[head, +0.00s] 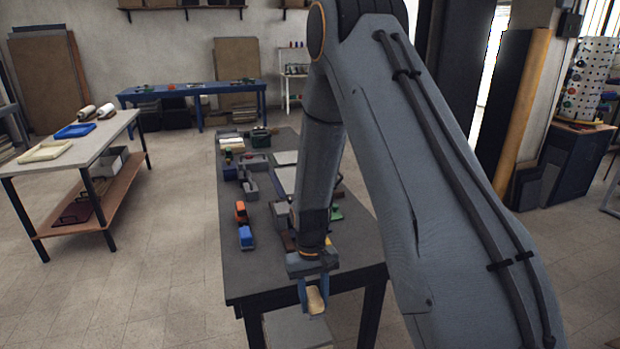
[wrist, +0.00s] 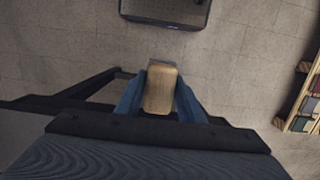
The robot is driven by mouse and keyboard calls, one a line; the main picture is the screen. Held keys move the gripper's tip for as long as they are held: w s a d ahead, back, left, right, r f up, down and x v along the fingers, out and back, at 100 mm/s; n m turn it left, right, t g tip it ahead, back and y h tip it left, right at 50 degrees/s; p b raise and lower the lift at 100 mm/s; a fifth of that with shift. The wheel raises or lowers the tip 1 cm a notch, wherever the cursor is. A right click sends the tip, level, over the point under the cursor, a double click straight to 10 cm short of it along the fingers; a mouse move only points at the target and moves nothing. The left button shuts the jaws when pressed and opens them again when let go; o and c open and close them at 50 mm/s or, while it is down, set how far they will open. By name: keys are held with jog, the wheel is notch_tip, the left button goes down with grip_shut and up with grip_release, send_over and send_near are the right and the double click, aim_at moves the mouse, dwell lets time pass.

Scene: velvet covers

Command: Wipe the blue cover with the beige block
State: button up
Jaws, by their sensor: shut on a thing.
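My gripper (head: 313,290) hangs in front of the near end of the dark table and is shut on the beige block (head: 317,301). In the wrist view, the block (wrist: 160,90) sits between the two blue fingers, with bare floor behind it. A small blue object (head: 246,237) lies on the dark table, left of my gripper. It is too small to tell whether it is a cover.
The dark table (head: 250,285) carries several small items, including an orange one (head: 240,212). A wooden rack (wrist: 290,123) shows at right in the wrist view.

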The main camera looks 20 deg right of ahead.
jog(key=shift+s+r+p, duration=0.2)
jog(key=shift+r+p, duration=0.1)
jog(key=shift+r, duration=0.3)
jog(key=w+d+r, duration=0.4)
jog(key=w+d, duration=0.2)
jog(key=w, duration=0.2)
jog(key=w+d+r, duration=0.5)
jog(key=w+d, duration=0.1)
jog(key=w, duration=0.2)
jog(key=shift+w+d, duration=0.25)
jog(key=shift+w, duration=0.15)
